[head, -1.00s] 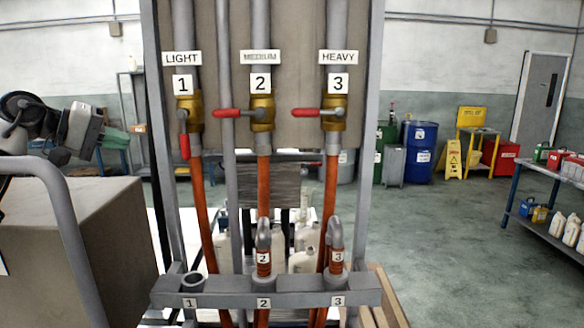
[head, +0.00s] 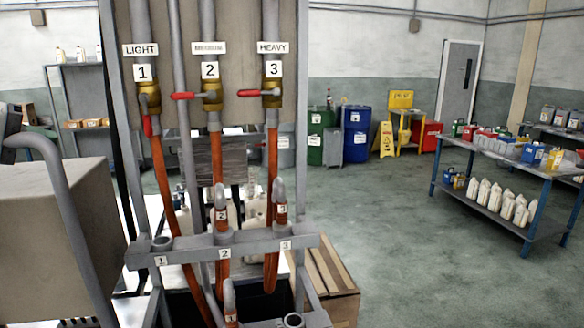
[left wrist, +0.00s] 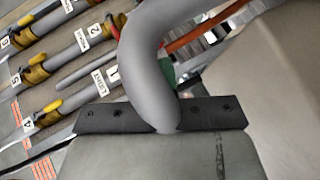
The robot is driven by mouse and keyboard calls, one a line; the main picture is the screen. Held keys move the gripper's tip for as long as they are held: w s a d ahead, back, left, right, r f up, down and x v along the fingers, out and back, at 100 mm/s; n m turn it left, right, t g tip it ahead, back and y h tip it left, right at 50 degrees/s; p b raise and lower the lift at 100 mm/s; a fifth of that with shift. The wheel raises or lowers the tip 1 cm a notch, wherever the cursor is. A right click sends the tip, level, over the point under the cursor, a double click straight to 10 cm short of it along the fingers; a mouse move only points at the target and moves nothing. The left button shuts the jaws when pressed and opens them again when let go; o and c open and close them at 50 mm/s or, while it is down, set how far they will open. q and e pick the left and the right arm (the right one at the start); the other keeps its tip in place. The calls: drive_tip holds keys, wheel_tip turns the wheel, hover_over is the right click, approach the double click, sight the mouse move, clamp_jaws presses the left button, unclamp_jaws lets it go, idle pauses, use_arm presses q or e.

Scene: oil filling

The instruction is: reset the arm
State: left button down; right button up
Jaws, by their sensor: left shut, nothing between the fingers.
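My left gripper (head: 10,120) shows only as a dark part at the left edge of the head view, clear of the oil rack. In the left wrist view the gripper (left wrist: 168,118) is shut and empty, with a grey bent tube (left wrist: 150,50) overlapping its fingers in the picture. The rack has pipes labelled LIGHT 1, MEDIUM 2 and HEAVY 3. The handle of valve 1 (head: 148,126) points down; the handles of valve 2 (head: 182,96) and valve 3 (head: 247,93) lie sideways. My right gripper is not in view.
Nozzles 2 (head: 222,215) and 3 (head: 281,205) sit in the holder bar (head: 190,247); its slot 1 is empty. Nozzle 1 (head: 230,300) is lower down. A wooden crate (head: 335,275) stands right of the rack. Open floor lies toward the blue-legged table (head: 520,230).

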use_arm(q)
drive_tip(key=w+d+f+n+t+h, duration=0.1)
drive_tip(key=w+d+f+n+h, duration=0.3)
drive_tip(key=d, duration=0.5)
drive_tip(key=w+d+f+n+t+h, duration=0.1)
drive_tip(key=w+d+f+n+h, duration=0.1)
drive_tip(key=d+f+n, duration=0.45)
drive_tip(key=s+d+f+n+t+y, duration=0.2)
drive_tip(key=d+f+n+t+y, duration=0.3)
drive_tip(key=n, duration=0.6)
drive_tip(key=s+d+f+n+t+y, duration=0.2)
drive_tip(key=d+f+n+t+y, duration=0.1)
drive_tip(key=f+n, duration=0.65)
drive_tip(key=s+f+n+g+y, duration=0.75)
drive_tip(key=s+f+n, duration=0.85)
drive_tip(key=n, duration=0.6)
drive_tip(key=s+d+f+n+g, duration=0.1)
drive_tip(key=s+f+n+g, duration=0.35)
drive_tip(key=s, duration=0.65)
drive_tip(key=s+d+f+n+g, duration=0.1)
drive_tip(key=s+f+n+g, duration=0.4)
drive_tip(key=s, duration=0.5)
wheel_tip(320, 180, down, 26)
drive_tip(key=f+g+b, duration=0.1)
drive_tip(key=s+a+f+g+b, duration=0.1)
drive_tip(key=s+a+f, duration=0.2)
drive_tip(key=s+f, duration=1.4)
drive_tip(key=shift+g+h, duration=0.3)
drive_tip(key=shift+h, duration=0.05)
